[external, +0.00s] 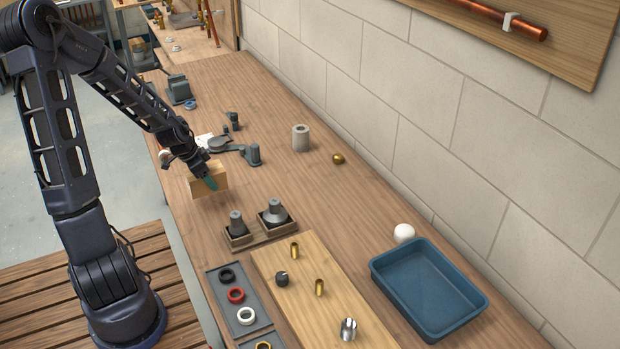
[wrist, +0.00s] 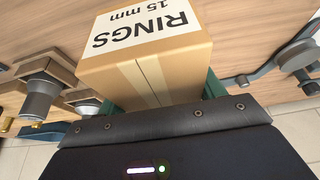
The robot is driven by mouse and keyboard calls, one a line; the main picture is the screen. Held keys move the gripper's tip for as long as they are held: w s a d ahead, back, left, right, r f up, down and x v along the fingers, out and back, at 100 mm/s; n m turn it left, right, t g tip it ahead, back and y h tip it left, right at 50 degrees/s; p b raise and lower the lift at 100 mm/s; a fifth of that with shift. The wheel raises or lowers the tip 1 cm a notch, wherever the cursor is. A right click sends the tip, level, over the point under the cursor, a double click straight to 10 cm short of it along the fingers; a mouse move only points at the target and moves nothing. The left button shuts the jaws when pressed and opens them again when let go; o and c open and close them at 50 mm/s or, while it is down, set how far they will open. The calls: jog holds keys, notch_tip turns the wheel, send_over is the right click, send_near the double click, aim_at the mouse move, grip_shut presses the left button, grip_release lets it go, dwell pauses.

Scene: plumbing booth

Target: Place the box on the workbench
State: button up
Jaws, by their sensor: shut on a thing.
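A cardboard box (external: 207,182) is held in my gripper (external: 209,176) over the near-left part of the wooden workbench (external: 330,207). In the wrist view the box (wrist: 155,72) fills the middle, with a white label reading "RINGS 15 mm" on one face. Green finger pads of my gripper (wrist: 160,100) press on both sides of the box. The box seems to be at or just above the bench top; I cannot tell whether it touches.
Two dark fittings on small wooden bases (external: 258,225) stand in front of the box. A grey clamp-like tool (external: 252,155) lies behind it. A blue tray (external: 428,290), a ring tray (external: 236,300) and a board with brass parts (external: 310,275) are nearer. The bench middle is clear.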

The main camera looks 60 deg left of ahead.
jog(key=shift+f, duration=2.5)
jog(key=o, duration=1.2)
jog(key=shift+f, duration=0.1)
jog(key=shift+c, duration=0.2)
jog(key=shift+v, duration=6.1)
